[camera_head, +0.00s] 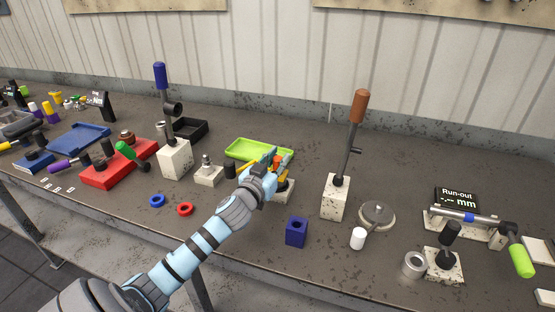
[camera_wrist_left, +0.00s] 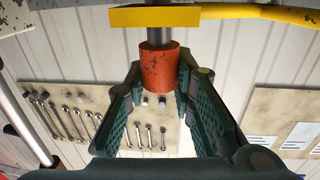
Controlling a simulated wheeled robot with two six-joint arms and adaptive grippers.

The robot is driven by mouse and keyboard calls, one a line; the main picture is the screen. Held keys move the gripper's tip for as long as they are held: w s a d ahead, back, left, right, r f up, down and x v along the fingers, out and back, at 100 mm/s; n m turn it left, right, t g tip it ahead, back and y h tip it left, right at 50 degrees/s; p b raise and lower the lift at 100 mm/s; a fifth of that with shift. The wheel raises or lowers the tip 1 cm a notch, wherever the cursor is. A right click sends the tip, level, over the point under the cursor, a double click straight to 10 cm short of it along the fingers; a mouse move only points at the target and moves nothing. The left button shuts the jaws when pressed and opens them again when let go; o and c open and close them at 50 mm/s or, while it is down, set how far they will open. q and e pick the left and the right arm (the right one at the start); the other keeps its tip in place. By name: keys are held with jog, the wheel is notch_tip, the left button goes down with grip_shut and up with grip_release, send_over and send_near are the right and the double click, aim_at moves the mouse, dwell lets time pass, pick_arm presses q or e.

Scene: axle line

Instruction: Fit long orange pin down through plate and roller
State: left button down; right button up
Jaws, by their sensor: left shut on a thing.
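The orange pin (camera_wrist_left: 160,68) has a thick orange head and a grey shank. My left gripper (camera_wrist_left: 161,82) is shut on the orange head, with a dark green finger on either side. In the left wrist view the shank meets a yellow plate (camera_wrist_left: 154,16); how far it goes in is hidden. In the head view my left gripper (camera_head: 278,158) is over a small pale block (camera_head: 286,193) in front of the green tray, and mostly hides the pin and plate. I cannot make out the roller clearly. My right gripper is not in view.
A lime tray (camera_head: 260,149) lies just behind the left gripper. A white block with a tall orange-handled lever (camera_head: 357,107) stands to the right, and a blue block (camera_head: 296,231) in front. A blue-handled lever (camera_head: 160,76) stands left. Bench between them is partly clear.

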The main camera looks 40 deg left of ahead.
pick_arm(q)
jog(key=shift+f+b, duration=0.65)
jog(key=shift+f, duration=0.15)
jog(key=c, duration=1.3)
grip_release()
jog(key=shift+s, duration=0.15)
jog(key=v, duration=1.1)
jog(key=shift+s+d, duration=0.2)
jog(key=shift+s, duration=0.2)
jog(key=shift+s+a, duration=0.1)
